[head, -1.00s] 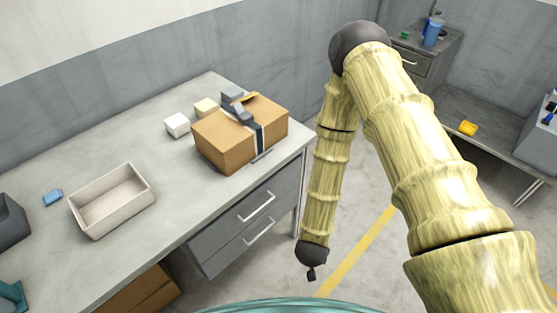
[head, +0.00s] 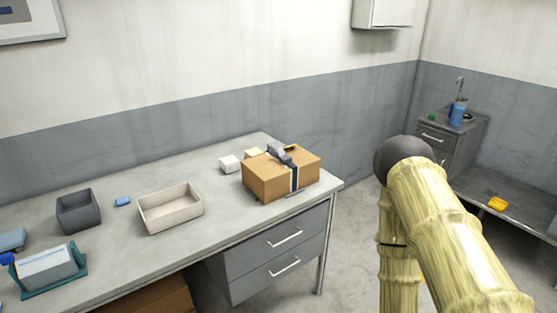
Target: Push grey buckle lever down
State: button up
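A cardboard box (head: 266,184) sits near the right end of the grey table in the head view. A dark strap with a light edge (head: 294,180) runs over its top and down its front. The grey buckle (head: 281,155) is on top of the box, small in the picture, with a yellow part beside it. I cannot tell the lever's exact position. My arm, with a bamboo-like surface, is at the right, apart from the box. My gripper is below the frame's edge and does not show.
Two pale blocks (head: 229,164) lie left of the box. A beige tray (head: 194,211), a blue block (head: 123,201) and a dark grey bin (head: 77,211) stand further left. The table (head: 110,261) has drawers below its right end. Open floor lies right of it.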

aim_at(280, 151)
jog(key=z, duration=0.1)
jog(key=k, duration=0.1)
jog(key=u, duration=1.1)
jog(key=i, duration=1.55)
jog(key=z, duration=0.6)
